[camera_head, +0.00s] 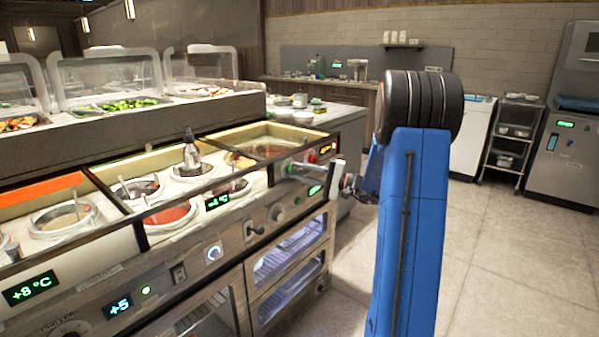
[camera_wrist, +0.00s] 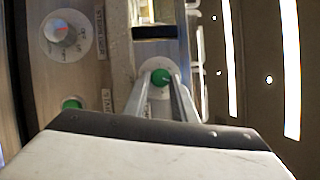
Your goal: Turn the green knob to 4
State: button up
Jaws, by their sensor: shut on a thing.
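The green knob (camera_wrist: 161,76) is a small round knob on a pale disc on the metal counter front, seen in the wrist view between the tips of my gripper (camera_wrist: 160,84). The two fingers reach up to it from either side and are shut on it. Its pointer and scale numbers cannot be read. In the head view my gripper (camera_head: 337,180) is at the right end of the counter front, and the green knob cannot be made out there.
A grey dial (camera_wrist: 60,33) and a second green round part (camera_wrist: 72,103) sit left in the wrist view. Open tiled floor (camera_head: 510,240) lies right.

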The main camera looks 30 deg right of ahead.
jog(key=shift+f+m+t, duration=0.2)
jog(key=shift+m+t, duration=0.6)
jog(key=shift+m, duration=0.9)
jog(key=o, duration=1)
jog(key=shift+o, duration=0.2)
